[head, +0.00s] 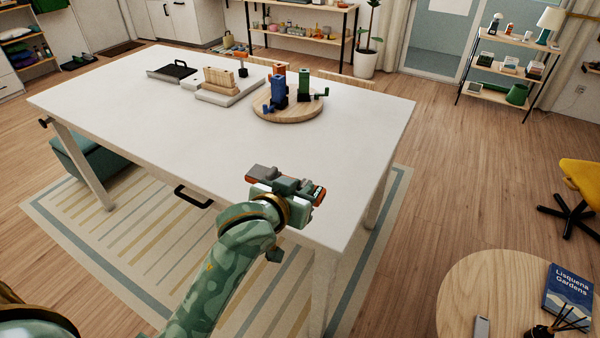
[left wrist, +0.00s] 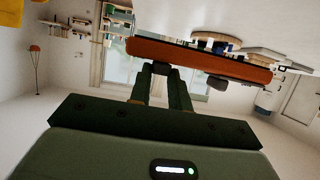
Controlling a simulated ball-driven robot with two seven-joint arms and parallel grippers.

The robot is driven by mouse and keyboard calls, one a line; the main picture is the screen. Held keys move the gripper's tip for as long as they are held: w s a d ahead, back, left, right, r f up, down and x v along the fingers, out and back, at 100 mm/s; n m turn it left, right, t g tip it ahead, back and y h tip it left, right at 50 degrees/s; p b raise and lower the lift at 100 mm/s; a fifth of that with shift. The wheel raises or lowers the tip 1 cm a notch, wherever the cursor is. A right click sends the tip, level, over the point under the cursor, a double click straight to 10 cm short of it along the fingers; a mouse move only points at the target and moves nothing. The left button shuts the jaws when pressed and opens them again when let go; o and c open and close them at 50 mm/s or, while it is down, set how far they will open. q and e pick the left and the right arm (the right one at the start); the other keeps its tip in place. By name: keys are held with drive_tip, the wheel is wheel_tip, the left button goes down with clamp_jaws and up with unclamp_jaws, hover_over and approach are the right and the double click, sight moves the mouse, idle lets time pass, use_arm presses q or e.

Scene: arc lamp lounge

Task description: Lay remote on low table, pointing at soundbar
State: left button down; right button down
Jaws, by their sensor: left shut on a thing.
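My left gripper (head: 287,188) is shut on a long, slim, orange-edged thing with a dark face, which looks like the remote (head: 318,195). It is held across the fingers above the near right end of the white table. In the left wrist view the remote (left wrist: 200,62) shows its orange side, with small raised parts along its dark face. A round wooden table (head: 455,290), which may be the low table, stands at the bottom right. I cannot make out a soundbar. My right gripper is not in view.
The white table (head: 150,125) bears a round board (head: 290,117) with coloured clamp-like things, and trays at the back. The round table holds a blue book (head: 568,295), a dark reed holder (head: 555,328) and a small grey thing (head: 481,326). A yellow chair (head: 580,180) stands right.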

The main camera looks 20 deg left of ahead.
use_arm(q)
drive_tip(key=shift+m+h, duration=0.3)
drive_tip(key=shift+h, duration=0.1)
drive_tip(key=w+f, duration=0.1)
drive_tip(key=f, duration=0.1)
drive_tip(key=w+f, duration=0.2)
drive_tip(key=shift+w+d, duration=0.1)
drive_tip(key=shift+d, duration=0.3)
drive_tip(key=shift+r, duration=0.1)
drive_tip(key=w+a+f+b, duration=0.1)
drive_tip(key=w+a+f, duration=0.1)
drive_tip(key=w+f, duration=0.1)
drive_tip(key=w+a+f+b, duration=0.2)
drive_tip(key=w+f, duration=0.1)
drive_tip(key=w, duration=0.1)
drive_tip(key=w+a+f+b, duration=0.2)
drive_tip(key=w, duration=0.1)
drive_tip(key=shift+w+a+f, duration=0.4)
drive_tip(key=f, duration=0.2)
drive_tip(key=w+f+b, duration=0.1)
drive_tip(key=shift+a+f, duration=0.15)
drive_tip(key=shift+a, duration=0.2)
drive_tip(key=shift+f, duration=0.2)
drive_tip(key=shift+s, duration=0.1)
